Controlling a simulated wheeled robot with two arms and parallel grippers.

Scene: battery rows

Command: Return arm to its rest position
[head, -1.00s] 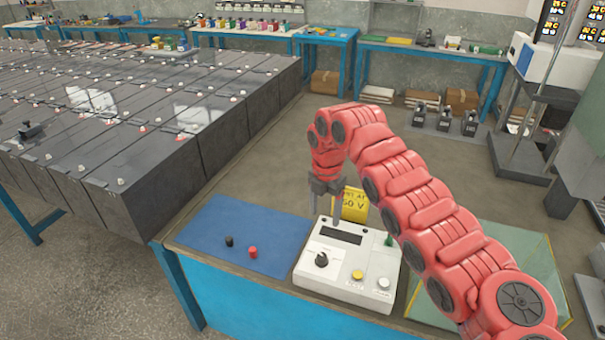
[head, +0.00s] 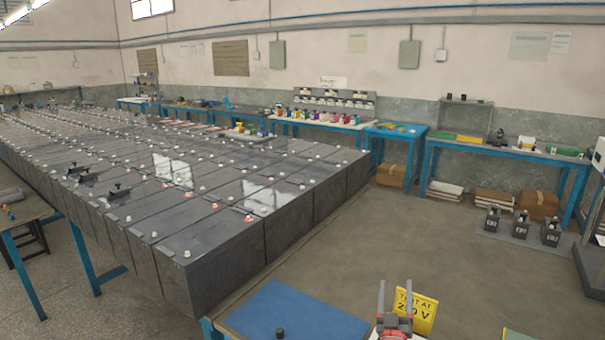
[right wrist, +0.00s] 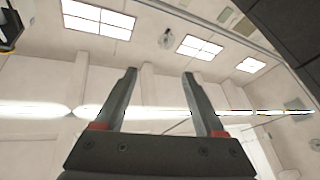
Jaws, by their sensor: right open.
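My right gripper (head: 396,300) shows at the bottom edge of the head view, in front of the yellow sign (head: 416,312). Its two fingers point up and stand apart with nothing between them. In the right wrist view the same gripper (right wrist: 160,85) is open and empty, with the ceiling lights and upper wall behind it. Most of my right arm is below the head view. My left gripper is in neither view.
Long rows of dark batteries (head: 230,235) fill the left and middle. A blue mat (head: 290,315) with a black knob (head: 280,332) lies at the bottom. The white tester (head: 376,334) is mostly cut off. Blue tables (head: 431,160) line the back wall. Open floor (head: 400,235) lies between.

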